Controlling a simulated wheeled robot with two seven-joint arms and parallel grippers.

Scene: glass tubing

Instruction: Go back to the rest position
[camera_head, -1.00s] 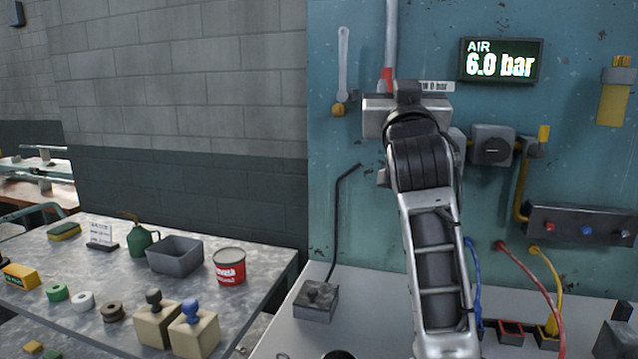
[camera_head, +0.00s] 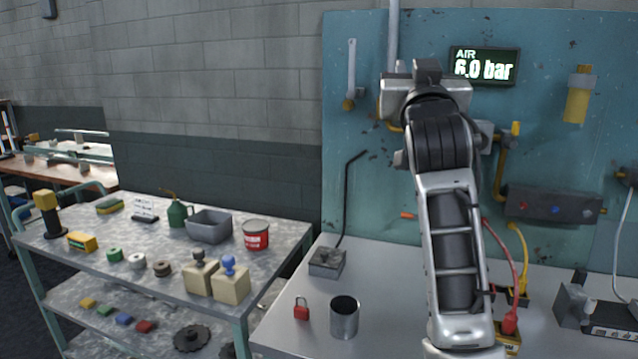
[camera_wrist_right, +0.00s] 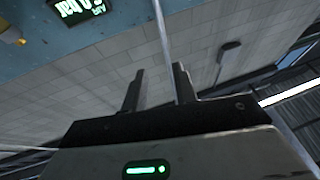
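My right arm rises through the middle of the head view, in front of the teal panel (camera_head: 380,185). Its gripper (camera_head: 426,75) points away from me, with the fingers mostly hidden behind the wrist. In the right wrist view the two dark fingers of that gripper (camera_wrist_right: 159,70) stand apart with nothing between them. They point up past the block wall. My left gripper and arm are in neither current view.
The AIR display (camera_head: 484,66) reads 6.0 bar. Below are a grey bench (camera_head: 390,330), a metal cup (camera_head: 344,317), a red padlock (camera_head: 301,309) and colored hoses. A cart (camera_head: 110,240) at left carries a grey bin (camera_head: 209,226), a red can (camera_head: 255,235) and stamps.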

